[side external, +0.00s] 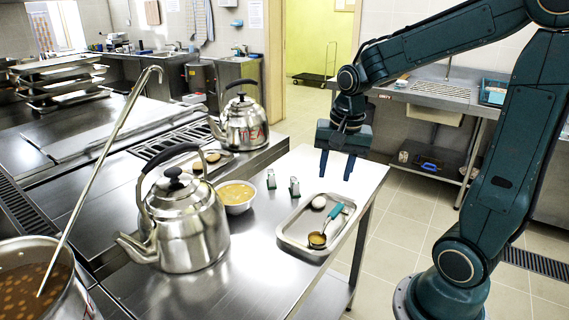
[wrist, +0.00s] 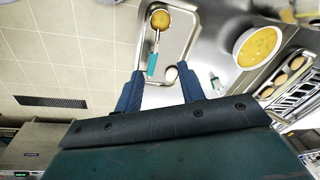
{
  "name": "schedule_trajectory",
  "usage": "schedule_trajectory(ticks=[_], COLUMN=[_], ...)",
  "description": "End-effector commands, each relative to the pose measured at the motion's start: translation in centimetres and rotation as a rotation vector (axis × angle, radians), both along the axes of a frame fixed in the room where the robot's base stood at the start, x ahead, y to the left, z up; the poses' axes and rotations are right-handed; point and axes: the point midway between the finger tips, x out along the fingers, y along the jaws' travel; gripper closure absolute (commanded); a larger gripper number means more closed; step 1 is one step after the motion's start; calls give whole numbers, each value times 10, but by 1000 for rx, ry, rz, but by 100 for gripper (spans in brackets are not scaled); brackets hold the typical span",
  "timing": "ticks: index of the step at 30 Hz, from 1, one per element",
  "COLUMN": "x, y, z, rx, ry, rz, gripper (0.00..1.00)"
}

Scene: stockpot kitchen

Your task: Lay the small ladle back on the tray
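The small ladle (side external: 333,217) has a teal handle and a round bowl with yellow-brown contents. It lies inside the shallow metal tray (side external: 286,236), its bowl towards the tray's near end in the side view. In the wrist view, the ladle (wrist: 152,64) lies along the left side of the tray (wrist: 196,30). My gripper (side external: 336,170) is open and empty above the tray's far end, fingers pointing down. In the wrist view, the ladle's handle end shows between the open fingers (wrist: 161,76).
A bowl of yellow soup (side external: 236,196) and two small shakers (side external: 294,187) stand left of the tray. A large kettle (side external: 185,228) and another kettle (side external: 243,122) stand further left. A stockpot (side external: 25,262) with a long ladle (side external: 105,160) is at lower left. The tray is near the table's right edge.

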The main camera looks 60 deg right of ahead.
Motion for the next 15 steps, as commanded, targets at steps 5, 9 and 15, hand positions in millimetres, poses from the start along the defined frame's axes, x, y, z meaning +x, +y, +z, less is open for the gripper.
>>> schedule_trajectory(ticks=[5, 9, 15], x=[-19, -36, -64], y=[30, 50, 74], z=[25, 39, 54], rx=[-56, -103, -181], ry=[-71, -120, -193], rz=[253, 445, 714], gripper=[61, 61, 61])
